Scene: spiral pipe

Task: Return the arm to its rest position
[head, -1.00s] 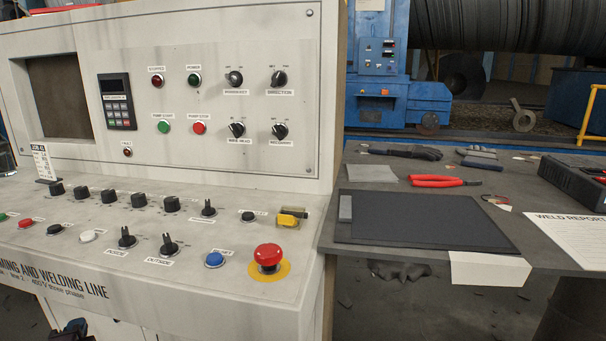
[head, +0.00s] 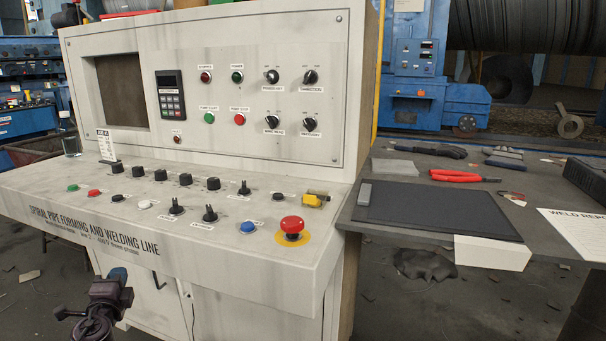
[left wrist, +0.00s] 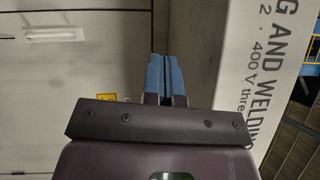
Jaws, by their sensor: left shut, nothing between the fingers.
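My left gripper (head: 118,274) shows at the lower left of the head view, in front of the cabinet below the control desk (head: 150,232). Its dark wrist and blue fingertips are below the desk's front edge. In the left wrist view the two blue fingers (left wrist: 165,76) are together and empty. The pale desk front with its lettering (left wrist: 262,75) lies to the right of them, apart from the fingers as far as I can tell. My right gripper is in neither view.
The desk top carries several knobs and a red emergency button (head: 291,228). On the right, a dark table (head: 385,234) holds a black mat (head: 435,208), red-handled pliers (head: 462,176) and a weld report sheet (head: 575,230). Open floor (head: 30,290) lies at the left.

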